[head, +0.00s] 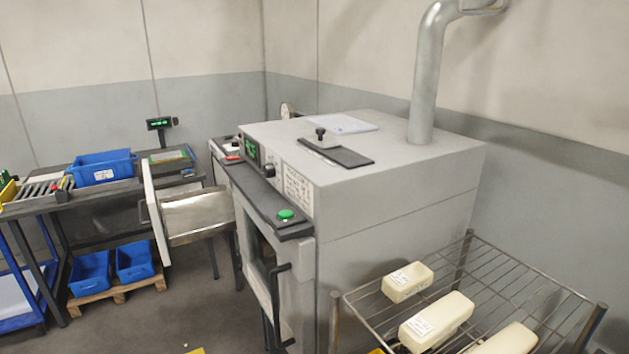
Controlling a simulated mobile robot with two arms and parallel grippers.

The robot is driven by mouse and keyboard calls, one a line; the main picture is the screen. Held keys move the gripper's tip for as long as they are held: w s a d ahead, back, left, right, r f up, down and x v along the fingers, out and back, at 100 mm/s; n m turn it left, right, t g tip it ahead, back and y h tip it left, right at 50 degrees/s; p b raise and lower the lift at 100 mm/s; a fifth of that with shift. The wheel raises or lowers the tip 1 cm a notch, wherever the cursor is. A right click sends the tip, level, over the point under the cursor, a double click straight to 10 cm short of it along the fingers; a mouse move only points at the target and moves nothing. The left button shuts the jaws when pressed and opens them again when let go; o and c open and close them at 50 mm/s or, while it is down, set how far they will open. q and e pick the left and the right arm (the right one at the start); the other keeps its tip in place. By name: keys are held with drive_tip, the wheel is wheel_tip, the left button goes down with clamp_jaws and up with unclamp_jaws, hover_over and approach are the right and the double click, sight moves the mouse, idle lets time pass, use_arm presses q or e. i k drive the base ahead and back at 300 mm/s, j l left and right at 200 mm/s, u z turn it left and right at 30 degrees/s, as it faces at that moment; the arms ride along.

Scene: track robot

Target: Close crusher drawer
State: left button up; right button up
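A pulled-out drawer (197,217) is in the head view, left of the middle. Its inside is bare shiny metal, and its tall light front panel (155,212) faces left with a dark handle (143,212) on it. The drawer stands out to the left from a machine (226,149) that is mostly hidden behind a large grey cabinet. A clear gap separates the front panel from that machine. Neither of my grippers is in view.
The large grey cabinet (390,175) has a green button (286,214) and a door handle (277,300). A wire rack (500,275) with pale blocks stands at the right. A bench (100,192) with a blue bin (103,166) is at the left. Floor (190,310) is free in front.

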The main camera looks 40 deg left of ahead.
sight(195, 215)
drive_tip(key=u, duration=1.4)
drive_tip(key=j+u, duration=0.1)
drive_tip(key=j, duration=0.35)
drive_tip(key=i+j+u, duration=0.15)
drive_tip(key=j, duration=0.3)
drive_tip(key=j+u, duration=0.1)
drive_tip(key=j, duration=0.35)
drive_tip(key=i+j+u, duration=0.1)
drive_tip(key=j, duration=0.3)
drive_tip(key=i, duration=0.1)
